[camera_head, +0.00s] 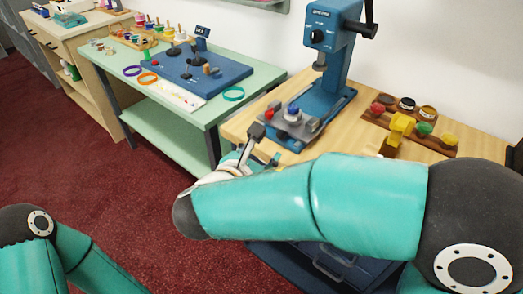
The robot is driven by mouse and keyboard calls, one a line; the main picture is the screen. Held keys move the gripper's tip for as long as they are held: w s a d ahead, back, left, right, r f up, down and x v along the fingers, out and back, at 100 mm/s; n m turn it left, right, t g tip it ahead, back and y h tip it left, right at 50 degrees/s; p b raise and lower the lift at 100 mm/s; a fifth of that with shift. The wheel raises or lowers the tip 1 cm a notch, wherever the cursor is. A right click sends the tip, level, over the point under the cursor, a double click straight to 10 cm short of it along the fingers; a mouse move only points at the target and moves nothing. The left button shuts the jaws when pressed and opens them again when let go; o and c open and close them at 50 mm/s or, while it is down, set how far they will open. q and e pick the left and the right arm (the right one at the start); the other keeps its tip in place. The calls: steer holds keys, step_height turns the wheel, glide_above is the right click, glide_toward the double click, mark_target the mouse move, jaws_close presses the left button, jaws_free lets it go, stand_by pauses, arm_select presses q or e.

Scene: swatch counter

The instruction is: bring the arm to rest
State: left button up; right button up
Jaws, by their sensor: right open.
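My right arm, teal with dark joints, reaches in from the right across the front of the wooden counter (233,129). My right gripper (266,146) is open at the counter's left front edge, beside the grey fixture (297,127) of the blue press (330,60). Its dark fingertips are apart and nothing shows between them. I cannot tell whether it touches the fixture. My left arm shows only as teal links at the bottom left, over the red carpet; its gripper is out of view.
A wooden rack (442,147) with several coloured pots stands right of the press. A yellow piece (397,133) stands at its front. A green table (263,76) at left bears a blue board (225,79) and rings. Red carpet (80,160) is open at left.

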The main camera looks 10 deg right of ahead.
steer(key=s+d+f+m+g+y+p, duration=0.1)
steer(key=s+f+g, duration=0.15)
steer(key=f, duration=0.45)
steer(key=s+d+f+m+g+y+p, duration=0.1)
steer(key=d+f+g+p, duration=0.15)
steer(key=f, duration=0.35)
steer(key=s+f+m+g+y+p, duration=0.5)
steer(key=s+f+m+y, duration=0.4)
steer(key=s+f+m, duration=0.7)
steer(key=f+m+p, duration=0.1)
steer(key=m, duration=1)
steer(key=shift+d+f+g+y+p, duration=0.3)
steer(key=shift+d+f+p, duration=0.05)
